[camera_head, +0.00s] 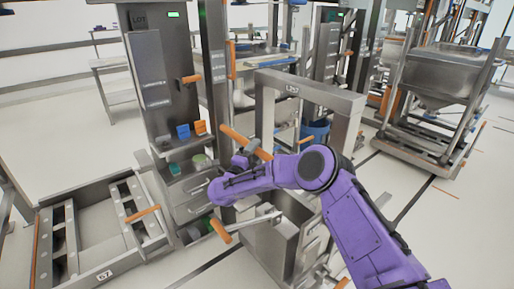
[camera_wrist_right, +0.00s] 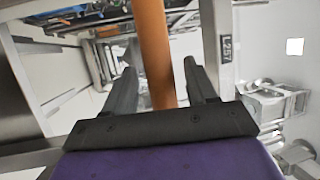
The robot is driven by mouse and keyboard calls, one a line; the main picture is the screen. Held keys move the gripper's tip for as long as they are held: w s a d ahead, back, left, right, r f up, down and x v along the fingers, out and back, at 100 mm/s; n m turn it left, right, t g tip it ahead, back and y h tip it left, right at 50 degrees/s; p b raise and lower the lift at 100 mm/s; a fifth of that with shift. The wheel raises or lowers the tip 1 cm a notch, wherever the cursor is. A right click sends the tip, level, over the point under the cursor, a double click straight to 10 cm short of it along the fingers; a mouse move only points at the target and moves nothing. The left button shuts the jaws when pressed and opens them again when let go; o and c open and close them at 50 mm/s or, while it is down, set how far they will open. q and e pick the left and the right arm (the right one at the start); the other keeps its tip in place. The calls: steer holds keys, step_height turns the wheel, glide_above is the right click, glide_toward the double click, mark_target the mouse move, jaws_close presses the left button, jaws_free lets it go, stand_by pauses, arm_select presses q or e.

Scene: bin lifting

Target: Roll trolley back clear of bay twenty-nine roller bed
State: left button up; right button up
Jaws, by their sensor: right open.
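A grey steel trolley frame (camera_head: 345,102) with a label on its top bar stands at the centre of the head view. An orange handle bar (camera_head: 236,138) runs at the frame's near left side. My right gripper (camera_head: 243,158) is at this bar, at the end of my purple arm. In the right wrist view the orange bar (camera_wrist_right: 153,50) passes between the two spread dark fingers of my right gripper (camera_wrist_right: 160,62), with gaps beside it. The frame's labelled post (camera_wrist_right: 224,45) shows right of the bar. My left gripper is out of view.
A low steel bed (camera_head: 122,262) with rails lies at lower left; its plate seems to read 67. A tall cabinet (camera_head: 185,85) with a green light stands behind. Another trolley with a steel bin (camera_head: 440,75) stands at right. Pale floor (camera_head: 470,225) is open at lower right.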

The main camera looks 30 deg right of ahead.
steer(key=shift+w+d+r, duration=0.15)
steer(key=shift+w+d, duration=0.2)
steer(key=shift+d, duration=0.2)
jaws_close()
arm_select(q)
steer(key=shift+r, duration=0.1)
arm_select(e)
steer(key=shift+a, duration=0.15)
